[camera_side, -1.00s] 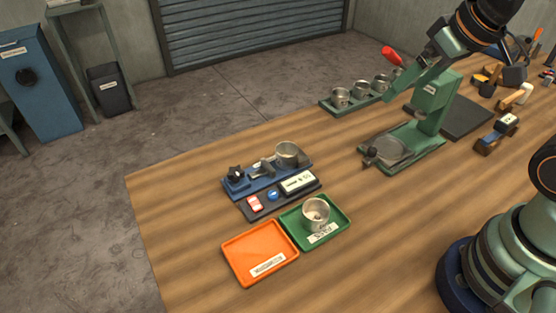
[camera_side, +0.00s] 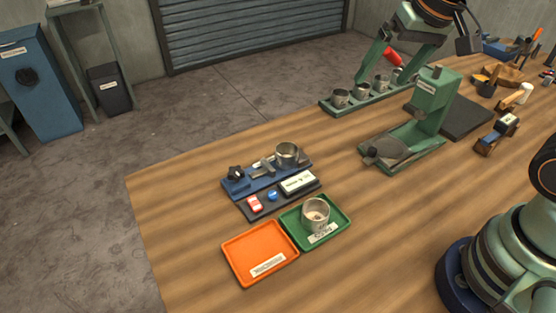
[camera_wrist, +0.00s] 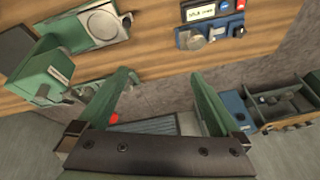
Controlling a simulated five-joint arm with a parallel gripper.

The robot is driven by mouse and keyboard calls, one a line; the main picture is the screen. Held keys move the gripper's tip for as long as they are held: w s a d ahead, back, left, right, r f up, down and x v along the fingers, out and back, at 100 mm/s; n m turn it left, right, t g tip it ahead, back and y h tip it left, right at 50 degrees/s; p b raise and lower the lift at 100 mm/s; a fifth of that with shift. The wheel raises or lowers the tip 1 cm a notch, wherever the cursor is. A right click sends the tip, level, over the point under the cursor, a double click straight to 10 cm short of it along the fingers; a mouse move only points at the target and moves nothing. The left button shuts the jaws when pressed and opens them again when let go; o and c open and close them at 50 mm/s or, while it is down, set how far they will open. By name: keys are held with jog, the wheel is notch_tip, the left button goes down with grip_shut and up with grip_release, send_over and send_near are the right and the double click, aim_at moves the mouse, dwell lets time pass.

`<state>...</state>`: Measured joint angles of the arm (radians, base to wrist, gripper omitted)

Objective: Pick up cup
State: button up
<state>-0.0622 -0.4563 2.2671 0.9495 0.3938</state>
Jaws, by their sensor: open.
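Several metal cups stand in a row in a green rack (camera_side: 330,109) at the back edge of the bench in the side view. The nearest cup (camera_side: 340,97) is at the rack's left end. My gripper (camera_side: 379,80) is open, with its fingers spread near the row. In that view they overlap the cups; I cannot tell the exact gap. The wrist view shows both fingers apart (camera_wrist: 163,78), with nothing held between them. Another cup (camera_side: 315,213) sits in the green tray (camera_side: 343,233), and one more cup (camera_side: 287,156) stands on the blue fixture (camera_side: 238,186).
An empty orange tray (camera_side: 255,247) lies at front left.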

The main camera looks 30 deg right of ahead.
jog(key=w+a+f+m+g, duration=0.35)
jog(key=w+a+m, duration=0.3)
jog(key=w, duration=0.25)
jog(key=m+g, duration=0.1)
jog(key=m, duration=0.7)
send_over(285, 153)
jog(key=s+a, duration=0.2)
notch_tip(285, 153, down, 9)
jog(key=shift+n+h, duration=0.25)
jog(key=shift+h, duration=0.05)
jog(key=f, duration=0.6)
jog(key=shift+s+d, duration=0.15)
jog(key=shift+s, duration=0.05)
jog(key=shift+w+d+f, duration=0.1)
jog(key=shift+f, duration=1.45)
jog(key=shift+w+d+f, duration=0.1)
jog(key=shift+f, duration=1.4)
jog(key=c, duration=1.4)
